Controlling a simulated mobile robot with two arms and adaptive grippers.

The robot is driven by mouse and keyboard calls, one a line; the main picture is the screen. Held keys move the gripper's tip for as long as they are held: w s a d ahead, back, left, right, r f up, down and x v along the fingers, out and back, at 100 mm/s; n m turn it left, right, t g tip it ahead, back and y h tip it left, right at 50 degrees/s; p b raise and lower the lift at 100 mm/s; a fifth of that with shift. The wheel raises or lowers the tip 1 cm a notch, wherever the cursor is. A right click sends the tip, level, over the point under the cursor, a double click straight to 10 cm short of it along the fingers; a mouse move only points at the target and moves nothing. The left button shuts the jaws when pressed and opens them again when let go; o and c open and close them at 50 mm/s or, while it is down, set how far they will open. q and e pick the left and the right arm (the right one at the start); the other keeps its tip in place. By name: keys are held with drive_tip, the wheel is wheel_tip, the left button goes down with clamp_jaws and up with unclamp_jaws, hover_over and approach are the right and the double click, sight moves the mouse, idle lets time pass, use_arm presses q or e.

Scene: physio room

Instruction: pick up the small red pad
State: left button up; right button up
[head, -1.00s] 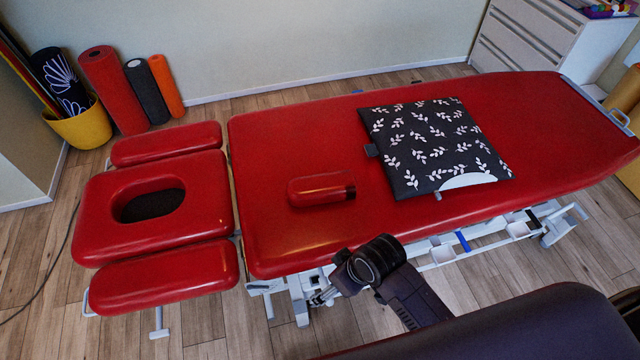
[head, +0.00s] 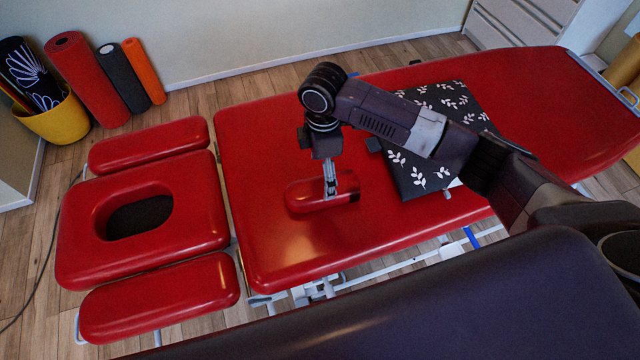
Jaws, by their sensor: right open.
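The small red pad (head: 306,197) lies on the red treatment table (head: 270,235), near its left end in the head view. My right gripper (head: 330,194) points down over the right half of the pad, and its fingers hide part of it. The gripper is open; I cannot tell whether the fingers touch the pad. My left gripper is not in view.
A black cushion with white leaves (head: 408,178) lies right of the pad, partly behind my right arm. The headrest (head: 75,235) with a dark face hole is at left. Rolled mats (head: 85,80) and a yellow basket (head: 60,122) stand by the wall. The table around the pad's left is bare.

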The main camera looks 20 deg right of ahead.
sight(322, 187)
drive_tip(key=f, duration=0.3)
drive_tip(key=shift+s+p, duration=0.2)
drive_tip(key=shift+p, duration=0.15)
wheel_tip(322, 187, down, 4)
drive_tip(key=shift+w+r+p, duration=0.15)
drive_tip(key=shift+r+p, duration=0.1)
drive_tip(key=shift+p, duration=0.05)
drive_tip(key=shift+f, duration=0.2)
drive_tip(key=c, duration=0.9)
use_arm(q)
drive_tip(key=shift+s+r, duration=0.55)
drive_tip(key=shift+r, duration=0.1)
use_arm(e)
drive_tip(key=c, duration=0.4)
drive_tip(key=shift+c, duration=0.2)
